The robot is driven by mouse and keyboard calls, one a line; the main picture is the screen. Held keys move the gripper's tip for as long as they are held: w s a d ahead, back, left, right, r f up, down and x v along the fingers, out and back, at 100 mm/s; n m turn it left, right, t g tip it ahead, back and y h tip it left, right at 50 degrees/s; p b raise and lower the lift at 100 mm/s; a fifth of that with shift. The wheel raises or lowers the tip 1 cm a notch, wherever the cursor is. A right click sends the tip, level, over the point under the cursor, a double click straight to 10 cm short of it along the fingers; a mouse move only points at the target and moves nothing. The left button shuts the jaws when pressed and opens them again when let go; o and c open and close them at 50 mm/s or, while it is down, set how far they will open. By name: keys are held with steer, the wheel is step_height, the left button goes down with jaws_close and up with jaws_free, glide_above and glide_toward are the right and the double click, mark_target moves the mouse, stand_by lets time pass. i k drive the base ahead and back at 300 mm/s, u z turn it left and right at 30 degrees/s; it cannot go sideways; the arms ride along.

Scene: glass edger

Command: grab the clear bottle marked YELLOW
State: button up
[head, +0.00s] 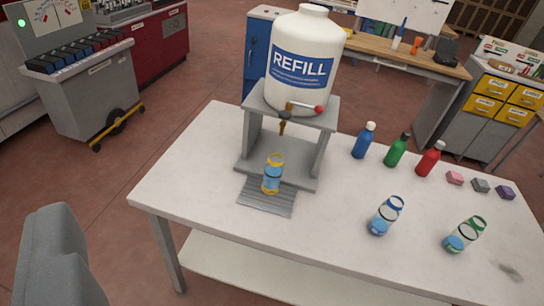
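The clear bottle with yellow bands (271,175) stands upright on a grey ribbed drip tray (266,205), below the tap (284,122) of the white REFILL tank (300,62). It has a yellow ring at the top and blue liquid inside. Any written word on it is too small to read. A grey rounded shape at the lower left looks like a part of my own body. No gripper fingers show, and nothing touches the bottle.
On the white table (200,165), clear bottles with blue (384,216) and green (464,235) bands stand to the right. Blue (363,142), green (396,151) and red (430,160) bottles stand behind them. The grey stand (319,150) rises close behind the yellow-banded bottle. The table's left part is clear.

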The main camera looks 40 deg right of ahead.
mark_target(274, 168)
steer(key=z, duration=0.45)
steer(key=i, duration=0.85)
steer(key=z, duration=0.6)
